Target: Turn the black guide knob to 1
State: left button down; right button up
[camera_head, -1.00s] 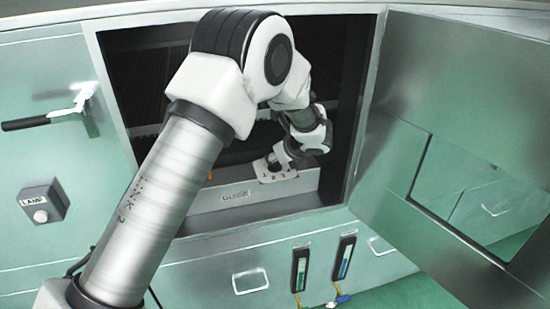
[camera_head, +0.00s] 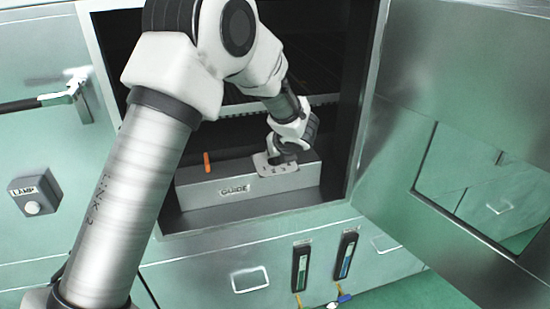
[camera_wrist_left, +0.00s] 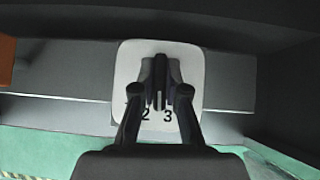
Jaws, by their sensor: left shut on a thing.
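The black guide knob (camera_wrist_left: 160,72) sits on a pale dial plate (camera_wrist_left: 132,58) marked with numbers; 2 and 3 are readable and the 1 is partly covered by a finger. My left gripper (camera_wrist_left: 159,92) is shut on the knob, one finger at each side. A light line on the knob's near end appears to point between 2 and 3. In the head view the dial plate (camera_head: 262,168) lies on top of a grey block labelled GUIDE (camera_head: 205,192). There my left gripper (camera_head: 284,154) hides the knob. My right gripper is not in view.
An orange upright piece (camera_head: 207,162) stands on the block left of the dial. The block sits inside a dark cabinet opening with metal frame (camera_head: 364,110). An open door (camera_head: 400,150) stands to the right. A LAMP button box (camera_head: 36,195) is at left.

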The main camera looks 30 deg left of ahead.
pick_arm(q)
jog(key=m+t+h+b, duration=0.1)
jog(key=m+h+b, duration=0.1)
jog(key=m+b, duration=0.1)
jog(key=shift+f+m+t, duration=0.3)
jog(key=shift+t, duration=0.1)
jog(key=m+t+h+b, duration=0.1)
jog(key=m+h, duration=0.1)
jog(key=shift+r+m, duration=0.15)
jog(key=shift+m, duration=0.25)
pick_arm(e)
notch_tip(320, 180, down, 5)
pick_arm(q)
jog(key=shift+r+m+h, duration=0.1)
jog(key=shift+m+h, duration=0.2)
jog(key=shift+m, duration=0.1)
jog(key=shift+r+m+t+h+p, duration=0.15)
jog(key=shift+m+t+h+p, duration=0.15)
jog(key=shift+m+h, duration=0.5)
jog(key=shift+m+h+p, duration=0.7)
jog(key=shift+m+p, duration=0.3)
jog(key=shift+m, duration=0.2)
jog(key=shift+m+h+p, duration=0.5)
jog(key=shift+m+p, duration=0.05)
jog(key=shift+m, duration=0.05)
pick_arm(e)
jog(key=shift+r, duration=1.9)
